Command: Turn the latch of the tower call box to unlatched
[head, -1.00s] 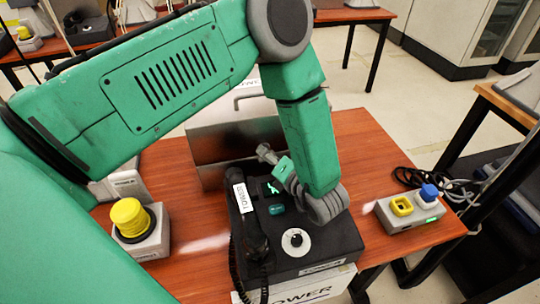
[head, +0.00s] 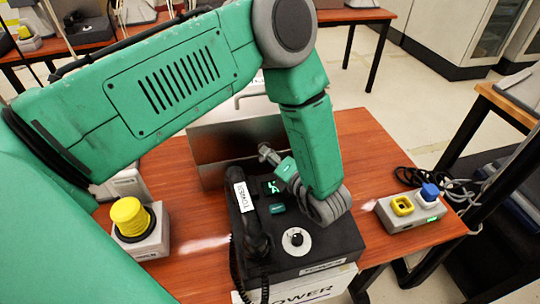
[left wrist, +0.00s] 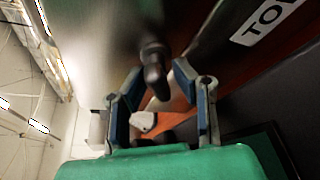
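The tower phone (head: 335,245) is a black unit with a TOWER-labelled handset (head: 250,220) on its left side and a white round dial (head: 296,242). A silver metal box (head: 225,140) stands right behind it. In the left wrist view a dark, rounded latch-like knob (left wrist: 154,75) sticks out from a blurred grey surface. My left gripper (left wrist: 158,78) is open, with its two blue-padded fingers on either side of the knob; contact cannot be told. In the head view the gripper (head: 267,154) is small, above the phone's back edge, and my arm hides part of the box. My right gripper is not in view.
A yellow push button (head: 130,217) on a grey base stands at the left of the wooden table (head: 375,145). A grey box (head: 408,212) with yellow and blue parts and a green light lies at the right, near black cables (head: 425,178). The table's back right is clear.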

